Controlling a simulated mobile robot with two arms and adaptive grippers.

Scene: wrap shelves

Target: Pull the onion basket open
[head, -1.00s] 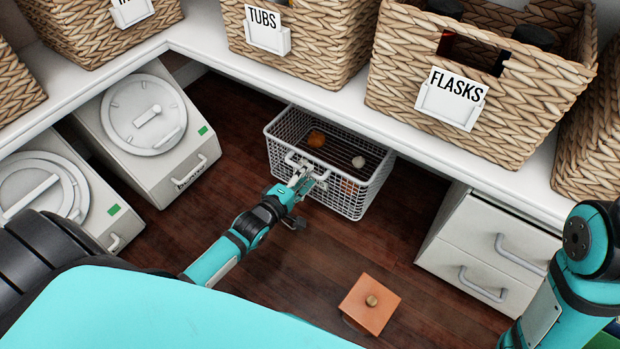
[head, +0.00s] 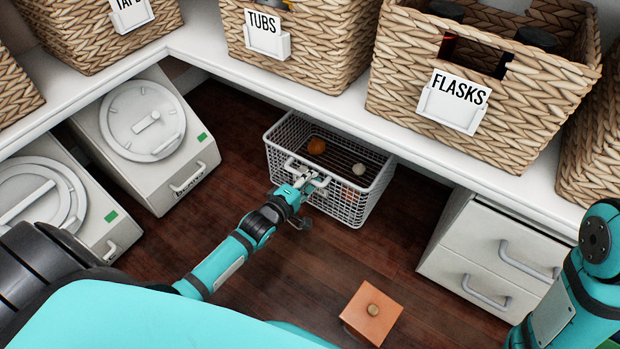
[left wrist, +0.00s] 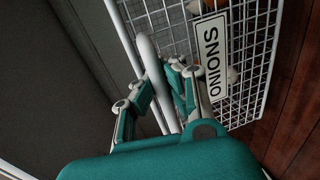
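The onion basket (head: 345,205) is a white wire basket on the dark floor, partly under the white shelf. A few onions (head: 316,146) lie inside it. In the left wrist view its wire front shows with an ONIONS label (left wrist: 211,55). My left gripper (head: 315,182) is at the basket's front handle (head: 292,164). In the left wrist view the fingers of the gripper (left wrist: 160,88) lie on both sides of the white handle bar (left wrist: 150,60) and look closed on it. My right gripper is out of view; only part of my right arm shows at the right edge.
Light-grey bins with round dials (head: 143,118) stand left of the basket. A white drawer unit (head: 490,250) stands to the right. An orange box (head: 371,313) sits on the floor in front. Wicker baskets (head: 330,40) line the shelf (head: 230,70) above. The floor before the basket is mostly clear.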

